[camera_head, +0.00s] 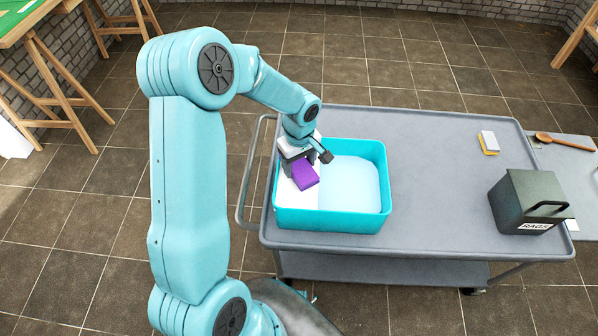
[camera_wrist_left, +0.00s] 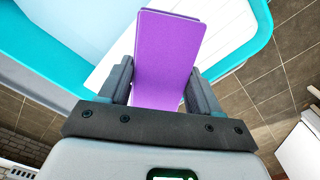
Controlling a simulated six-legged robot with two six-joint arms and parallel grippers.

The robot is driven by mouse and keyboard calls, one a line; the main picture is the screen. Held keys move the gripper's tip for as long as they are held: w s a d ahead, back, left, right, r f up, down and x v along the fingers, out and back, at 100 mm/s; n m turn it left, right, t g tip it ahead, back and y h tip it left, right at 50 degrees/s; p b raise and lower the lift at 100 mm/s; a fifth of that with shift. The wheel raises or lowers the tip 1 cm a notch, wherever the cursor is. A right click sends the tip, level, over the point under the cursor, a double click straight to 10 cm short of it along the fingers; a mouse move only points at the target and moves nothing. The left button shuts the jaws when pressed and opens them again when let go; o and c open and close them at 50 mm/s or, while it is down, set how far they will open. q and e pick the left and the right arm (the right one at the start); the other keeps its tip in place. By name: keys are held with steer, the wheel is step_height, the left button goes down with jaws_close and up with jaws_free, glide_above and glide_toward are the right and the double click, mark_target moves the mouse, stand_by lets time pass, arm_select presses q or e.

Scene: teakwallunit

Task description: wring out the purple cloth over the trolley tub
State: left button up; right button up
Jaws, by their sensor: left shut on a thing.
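The purple cloth (camera_head: 305,175) is a flat rectangular piece held in my left gripper (camera_head: 305,160). In the left wrist view the cloth (camera_wrist_left: 168,55) sits between the two fingers of the left gripper (camera_wrist_left: 160,85) and sticks out beyond them. The turquoise tub (camera_head: 330,220) stands on the left end of the grey trolley (camera_head: 430,180). It holds a pale blue surface, with a white panel at its left side. The cloth is over this white panel; I cannot tell whether it touches it. My right gripper is not in view.
A dark box marked RAGS (camera_head: 528,203) stands at the trolley's right end. A yellow and white sponge (camera_head: 489,142) lies near it. A wooden spoon (camera_head: 563,141) lies on a grey surface beyond the right edge. The trolley top between tub and box is clear.

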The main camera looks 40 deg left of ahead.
mark_target(299, 164)
arm_select(q)
steer(key=shift+s+f, duration=0.15)
steer(key=shift+r+p, duration=0.35)
steer(key=shift+r, duration=0.1)
steer(key=shift+r+p, duration=1.7)
steer(key=shift+r, duration=1.45)
steer(key=shift+w, duration=0.2)
